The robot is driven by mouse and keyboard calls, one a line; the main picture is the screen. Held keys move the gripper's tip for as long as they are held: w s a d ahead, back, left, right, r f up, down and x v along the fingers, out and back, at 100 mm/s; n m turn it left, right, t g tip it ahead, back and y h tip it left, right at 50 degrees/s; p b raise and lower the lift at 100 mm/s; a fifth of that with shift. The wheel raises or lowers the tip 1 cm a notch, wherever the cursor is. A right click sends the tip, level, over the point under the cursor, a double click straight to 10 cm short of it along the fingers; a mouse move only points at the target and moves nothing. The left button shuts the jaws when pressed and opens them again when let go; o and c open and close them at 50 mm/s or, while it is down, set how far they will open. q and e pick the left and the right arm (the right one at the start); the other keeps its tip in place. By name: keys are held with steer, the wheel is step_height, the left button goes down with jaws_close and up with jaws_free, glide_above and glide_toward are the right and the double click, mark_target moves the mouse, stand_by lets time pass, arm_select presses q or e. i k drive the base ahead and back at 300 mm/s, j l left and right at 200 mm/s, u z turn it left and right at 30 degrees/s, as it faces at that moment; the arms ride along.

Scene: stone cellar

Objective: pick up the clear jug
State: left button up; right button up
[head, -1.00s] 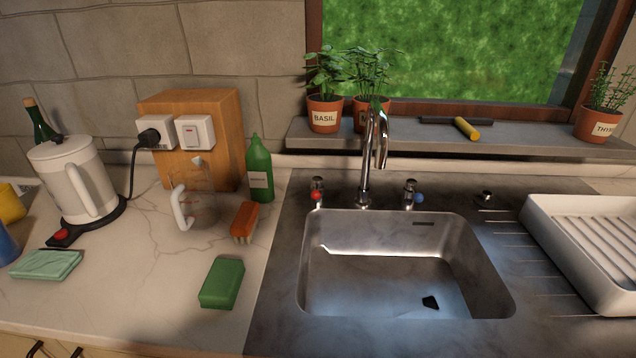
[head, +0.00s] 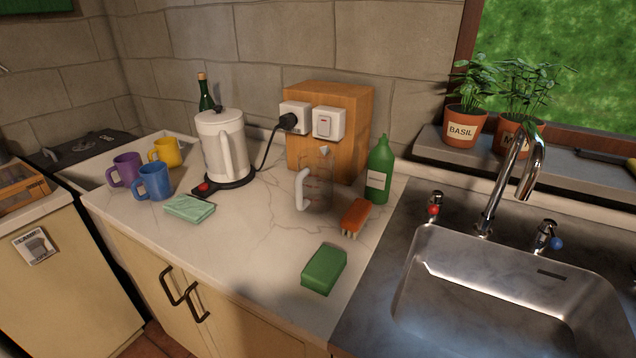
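The clear jug (head: 320,188) stands upright on the pale marble-like worktop (head: 245,255), in front of a wooden block with a socket and a switch. It is see-through, with reddish marks on its side and a white handle on its left. A green bottle (head: 379,172) stands just to its right, and an orange brush (head: 355,218) lies at its front right. Neither of my grippers is in the head view.
A white kettle (head: 222,150) with a cord stands left of the jug. A folded green cloth (head: 189,208), a green sponge (head: 324,268) and several mugs are also on the worktop. A sink (head: 500,300) is on the right. The worktop left of the jug is mostly clear.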

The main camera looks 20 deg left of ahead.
mark_target(314, 183)
steer(key=j+z, duration=0.3)
steer(key=k+j+z, duration=0.1)
steer(key=j+z, duration=0.2)
steer(key=j, duration=0.2)
steer(key=k+j+z, duration=0.1)
steer(key=j+z, duration=0.15)
steer(key=j, duration=0.15)
steer(key=k+j+z, duration=0.15)
steer(key=j+z, duration=0.15)
steer(key=j, duration=0.1)
